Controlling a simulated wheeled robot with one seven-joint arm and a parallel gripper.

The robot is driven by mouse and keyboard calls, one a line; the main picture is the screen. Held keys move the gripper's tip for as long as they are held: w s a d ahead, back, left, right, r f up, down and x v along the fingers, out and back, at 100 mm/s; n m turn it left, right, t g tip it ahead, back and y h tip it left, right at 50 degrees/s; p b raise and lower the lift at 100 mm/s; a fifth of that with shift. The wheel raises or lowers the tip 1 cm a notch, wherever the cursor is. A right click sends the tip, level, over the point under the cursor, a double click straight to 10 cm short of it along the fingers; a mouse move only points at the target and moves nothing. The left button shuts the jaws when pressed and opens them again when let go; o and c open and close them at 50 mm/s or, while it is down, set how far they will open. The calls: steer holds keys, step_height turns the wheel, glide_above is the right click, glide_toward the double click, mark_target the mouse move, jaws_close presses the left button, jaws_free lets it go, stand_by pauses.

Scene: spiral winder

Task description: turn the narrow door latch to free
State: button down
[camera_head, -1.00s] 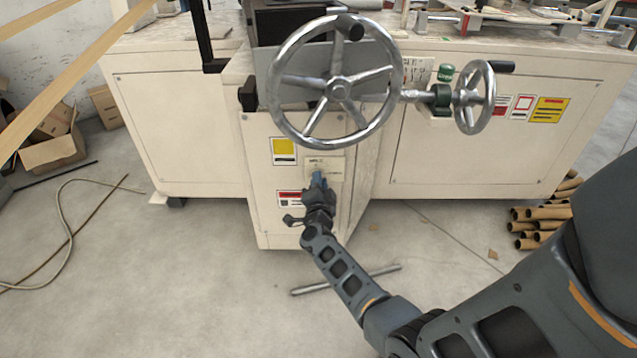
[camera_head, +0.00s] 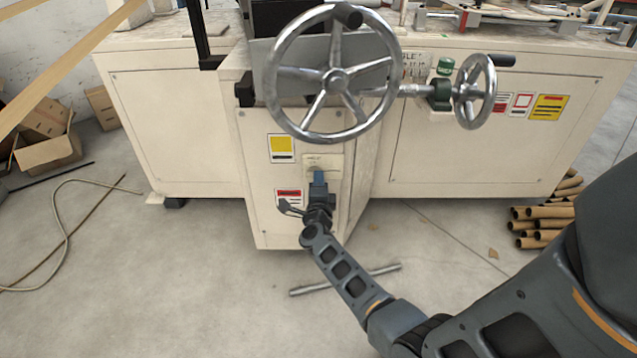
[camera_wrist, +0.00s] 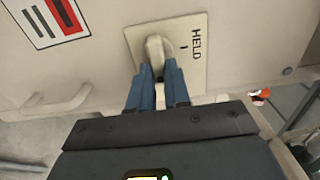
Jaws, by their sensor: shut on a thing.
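The latch (camera_wrist: 155,45) is a pale beige lever on a square beige plate (camera_wrist: 192,72) on the machine's narrow front panel. The plate carries the word HELD and a short dark mark, both beside the lever in the wrist view. My gripper (camera_wrist: 157,78) has its two blue fingers shut on the lever, one on each side. In the head view, my gripper (camera_head: 318,178) reaches up to the plate (camera_head: 335,162) from below and hides the lever there.
A large spoked handwheel (camera_head: 335,80) sits just above the latch, and a smaller handwheel (camera_head: 475,92) is to its right. A red-and-white label (camera_head: 289,198) is left of my wrist. A metal bar (camera_head: 345,280) lies on the floor. Cardboard tubes (camera_head: 545,222) are stacked at right.

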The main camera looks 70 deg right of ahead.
steer(key=shift+f, duration=0.1)
stand_by(0.3)
steer(key=c, duration=1.1)
jaws_free()
steer(key=shift+p+v, duration=1.6)
steer(key=shift+v, duration=2.35)
